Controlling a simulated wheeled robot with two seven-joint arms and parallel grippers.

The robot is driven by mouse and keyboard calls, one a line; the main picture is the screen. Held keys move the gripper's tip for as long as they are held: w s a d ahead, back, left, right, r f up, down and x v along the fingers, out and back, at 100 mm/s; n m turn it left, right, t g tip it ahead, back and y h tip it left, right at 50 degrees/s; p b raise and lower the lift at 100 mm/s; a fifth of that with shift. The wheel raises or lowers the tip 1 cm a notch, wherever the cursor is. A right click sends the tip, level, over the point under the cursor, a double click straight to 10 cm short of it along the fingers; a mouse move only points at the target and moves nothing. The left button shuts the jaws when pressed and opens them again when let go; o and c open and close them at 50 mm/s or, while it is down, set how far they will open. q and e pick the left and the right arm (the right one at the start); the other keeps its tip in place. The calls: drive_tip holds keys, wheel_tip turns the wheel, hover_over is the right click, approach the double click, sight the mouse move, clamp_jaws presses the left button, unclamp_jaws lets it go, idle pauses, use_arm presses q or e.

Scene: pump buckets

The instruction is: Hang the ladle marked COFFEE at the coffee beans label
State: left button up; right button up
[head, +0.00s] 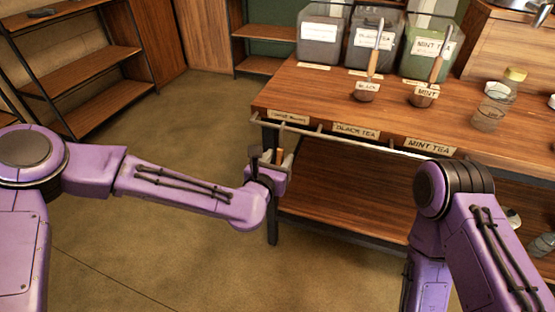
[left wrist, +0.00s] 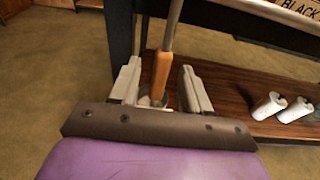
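A ladle with a wooden handle (left wrist: 161,76) and a grey metal stem (left wrist: 171,28) stands nearly upright between the fingers of my left gripper (left wrist: 160,88), with gaps on both sides. Its upper end is out of the left wrist view, and no COFFEE marking is readable. In the head view my left gripper (head: 273,160) is at the table's left front corner, just below the small coffee beans label (head: 290,118). A thin rail (head: 320,130) runs along the front edge. Whether the ladle hangs on it cannot be told. My right gripper is out of view.
The BLACK TEA label (head: 357,131) and MINT TEA label (head: 430,147) lie farther right. Ladles marked BLACK (head: 366,90) and MINT (head: 425,95) stand on the tabletop near bins and a glass jar (head: 491,108). A lower shelf (head: 345,195) and dark table leg are near my gripper.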

use_arm(q)
drive_tip(key=v, duration=1.1)
drive_tip(key=s+a+f+m+g+y, duration=0.25)
drive_tip(key=s+a+f+m, duration=0.3)
drive_tip(key=f+m, duration=0.3)
drive_tip(key=s+a+f+m+g+y, duration=0.1)
drive_tip(key=s+a+f+m+g, duration=0.45)
drive_tip(key=f, duration=0.45)
drive_tip(key=s+a+f+m+g+y, duration=0.1)
drive_tip(key=s+a+f+m+y, duration=0.1)
drive_tip(key=s+a+f+m, duration=0.55)
drive_tip(key=s+a+f+m+g+y, duration=0.25)
drive_tip(key=s+a+f+m, duration=0.2)
drive_tip(key=s+a, duration=0.3)
wheel_tip(320, 180, up, 15)
drive_tip(key=p, duration=1.6)
drive_tip(key=shift+w+f, duration=0.15)
drive_tip(key=shift+w, duration=0.05)
